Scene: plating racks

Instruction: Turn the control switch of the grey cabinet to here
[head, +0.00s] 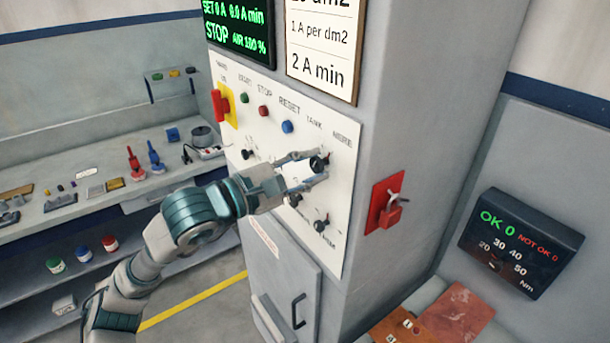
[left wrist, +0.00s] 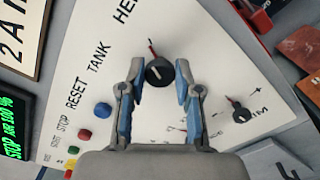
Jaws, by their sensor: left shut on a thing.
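The grey cabinet (head: 400,100) carries a white control panel (head: 270,110). Its black control switch (head: 319,163) is a round knob below the labels TANK and HERE. In the left wrist view the knob (left wrist: 158,72) has a pale pointer line, and a short red mark stands beside it towards the word HERE. My left gripper (head: 315,168) is shut on the switch, with one finger on each side of the knob. The fingers hide part of the knob in the head view. My right gripper is not in view.
Other small knobs (head: 321,225) sit lower on the panel, near the gripper. A red handle (head: 390,205) projects from the cabinet's right side. Green, red and blue buttons (head: 288,127) are at the upper left. A workbench (head: 70,205) with tools stands at the left.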

